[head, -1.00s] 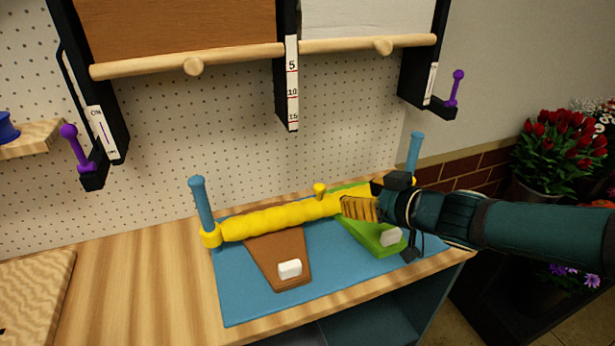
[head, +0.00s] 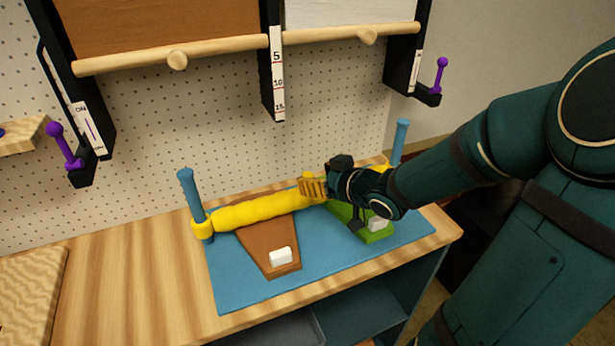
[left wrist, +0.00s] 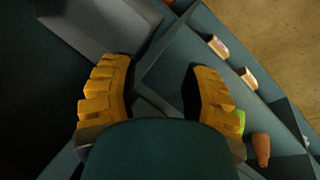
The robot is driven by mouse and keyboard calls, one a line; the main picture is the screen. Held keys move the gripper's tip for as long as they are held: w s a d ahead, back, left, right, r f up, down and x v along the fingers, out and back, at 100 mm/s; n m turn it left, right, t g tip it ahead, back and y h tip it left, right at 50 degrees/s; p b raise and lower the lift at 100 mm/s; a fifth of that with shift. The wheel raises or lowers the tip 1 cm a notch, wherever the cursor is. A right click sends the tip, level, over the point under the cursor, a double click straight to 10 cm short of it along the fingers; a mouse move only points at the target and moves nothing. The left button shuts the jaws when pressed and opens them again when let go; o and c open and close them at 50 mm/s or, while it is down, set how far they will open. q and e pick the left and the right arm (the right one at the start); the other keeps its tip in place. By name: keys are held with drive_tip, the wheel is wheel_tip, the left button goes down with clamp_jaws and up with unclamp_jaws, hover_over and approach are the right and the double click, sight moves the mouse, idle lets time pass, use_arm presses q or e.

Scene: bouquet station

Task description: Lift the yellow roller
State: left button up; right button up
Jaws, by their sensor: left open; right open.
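The yellow roller (head: 257,209) lies across the blue mat (head: 229,283) on the wooden counter. Its left end ring sits around the base of the left blue post (head: 191,193); its right part is hidden by my right gripper. My right gripper (head: 312,186) is at the right half of the roller, its yellow fingers pointing left; contact with the roller cannot be told. My left gripper is not in the head view. In the left wrist view my left gripper (left wrist: 160,95) is open and empty, low over dark teal shelving, with no roller in sight.
A brown wedge (head: 266,241) and a green wedge (head: 377,236), each with a white block, lie on the mat under the roller. Another blue post (head: 399,140) stands at the right. Purple-knobbed levers (head: 62,145) flank the pegboard.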

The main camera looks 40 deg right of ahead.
sight(309, 175)
drive_tip(key=shift+b+x, duration=0.35)
drive_tip(key=shift+x, duration=1.6)
drive_tip(key=shift+s+r, duration=0.1)
clamp_jaws()
